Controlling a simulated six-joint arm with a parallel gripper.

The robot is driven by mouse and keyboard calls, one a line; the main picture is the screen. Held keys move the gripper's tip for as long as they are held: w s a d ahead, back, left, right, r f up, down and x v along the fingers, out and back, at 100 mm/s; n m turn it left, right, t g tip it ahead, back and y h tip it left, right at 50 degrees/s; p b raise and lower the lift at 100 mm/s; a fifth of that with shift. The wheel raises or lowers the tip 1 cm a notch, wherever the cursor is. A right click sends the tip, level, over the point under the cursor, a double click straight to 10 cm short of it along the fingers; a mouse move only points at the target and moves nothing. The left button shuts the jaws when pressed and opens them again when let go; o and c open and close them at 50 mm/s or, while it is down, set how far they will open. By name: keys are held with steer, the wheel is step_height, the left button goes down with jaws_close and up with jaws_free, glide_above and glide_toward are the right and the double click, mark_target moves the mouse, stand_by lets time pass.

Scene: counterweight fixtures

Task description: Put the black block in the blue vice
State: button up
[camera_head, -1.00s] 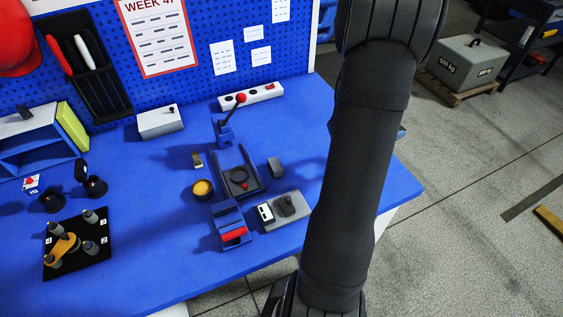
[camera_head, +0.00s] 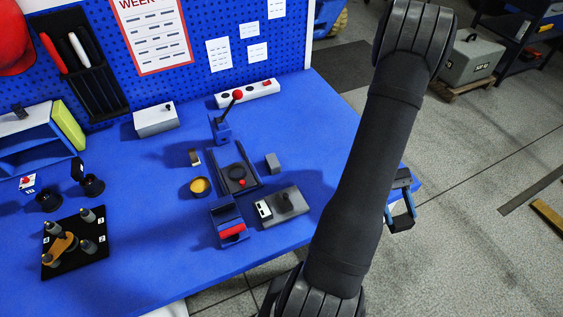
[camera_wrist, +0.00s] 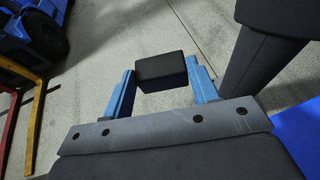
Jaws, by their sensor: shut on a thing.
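My gripper (camera_wrist: 160,85) is shut on the black block (camera_wrist: 162,68), which sits between its two blue fingers in the wrist view, with floor behind it. The blue vice (camera_head: 228,210) stands on the blue table, well left of my gripper. It has blue end parts, a dark bed with a round disc, a red bar at the front and a red-knobbed lever at the back. I see no block in it.
A grey plate fixture (camera_head: 282,206) and a small grey block (camera_head: 272,163) stand right of the vice. A yellow-topped round part (camera_head: 199,187) is left of it. A power strip (camera_head: 247,93) lies behind. The right part of the table (camera_head: 330,140) is clear.

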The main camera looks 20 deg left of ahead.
steer(key=s+a+m+y, duration=0.1)
steer(key=a+m+y, duration=0.3)
steer(key=m+y, duration=0.1)
steer(key=s+a+m+y, duration=0.2)
steer(key=a+m+y, duration=0.2)
steer(key=m+y, duration=0.1)
steer(key=s+a+m+y, duration=0.1)
steer(key=a+m+y, duration=0.3)
steer(key=a+y, duration=0.1)
steer(key=shift+s+f+m+t+y, duration=0.15)
steer(key=shift+m+t+y, duration=0.25)
steer(key=shift+y, duration=0.3)
steer(key=w+a+m+t+y, duration=0.1)
steer(key=w+a+r+m+t+y, duration=0.1)
steer(key=a+m+t, duration=0.1)
steer(key=w+a+m+t+y, duration=0.1)
steer(key=shift+w+a+r+m+t, duration=0.2)
steer(key=shift+w+r+m+t, duration=0.1)
steer(key=shift+r+m, duration=0.1)
steer(key=w+a+r+m+t, duration=0.1)
steer(key=w+r+m+t, duration=0.2)
steer(key=w+m+t, duration=0.25)
steer(key=w+a+r+m+t, duration=0.2)
steer(key=w+r+m+t, duration=0.15)
steer(key=w+t, duration=0.2)
glide_above(300, 160)
steer(key=shift+m+y, duration=0.3)
step_height(300, 160, down, 7)
steer(key=shift+f, duration=2.15)
steer(key=shift+f, duration=0.1)
